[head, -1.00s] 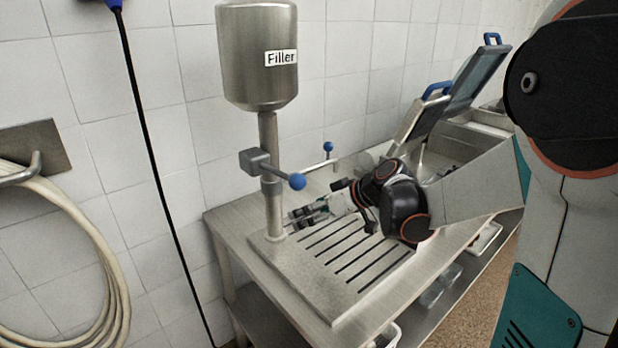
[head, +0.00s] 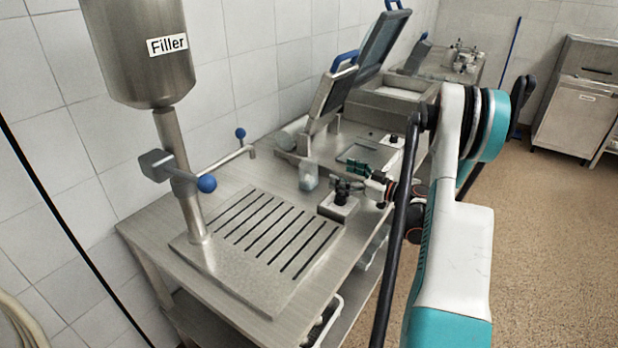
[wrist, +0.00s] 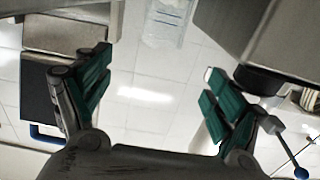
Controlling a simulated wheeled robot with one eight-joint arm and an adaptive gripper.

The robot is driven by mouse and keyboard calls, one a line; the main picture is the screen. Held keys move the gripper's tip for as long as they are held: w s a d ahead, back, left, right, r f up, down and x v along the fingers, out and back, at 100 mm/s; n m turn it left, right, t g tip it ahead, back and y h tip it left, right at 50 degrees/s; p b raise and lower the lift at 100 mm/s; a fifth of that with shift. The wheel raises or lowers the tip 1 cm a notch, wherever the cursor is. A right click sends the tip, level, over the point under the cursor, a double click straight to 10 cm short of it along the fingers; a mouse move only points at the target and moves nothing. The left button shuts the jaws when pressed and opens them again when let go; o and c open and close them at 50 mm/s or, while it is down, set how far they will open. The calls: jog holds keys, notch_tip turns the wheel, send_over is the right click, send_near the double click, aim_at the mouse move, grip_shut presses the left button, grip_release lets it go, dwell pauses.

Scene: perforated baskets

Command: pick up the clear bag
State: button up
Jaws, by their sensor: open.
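The clear bag (head: 308,178) stands upright on the steel table, left of my gripper in the head view, with a bluish tint low down. A translucent shape that looks like the same bag (wrist: 166,22) shows at the top middle of the wrist view, partly cut off. My gripper (head: 349,179) is open, low over the table on the bag's right. The wrist view shows its green-padded fingers (wrist: 155,95) spread wide with nothing between them. The bag lies beyond the fingertips, apart from them.
A filler (head: 165,50) with a blue-knobbed lever stands left over a slotted plate (head: 250,250). A small steel block (head: 338,208) sits just below my gripper in the head view. An open-lidded machine (head: 390,105) stands behind. Bare tabletop lies left of the bag.

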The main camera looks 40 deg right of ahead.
aim_at(308, 161)
jog(key=b+x, duration=0.3)
jog(key=x, duration=1)
jog(key=shift+w+a, duration=0.15)
jog(key=c, duration=1.5)
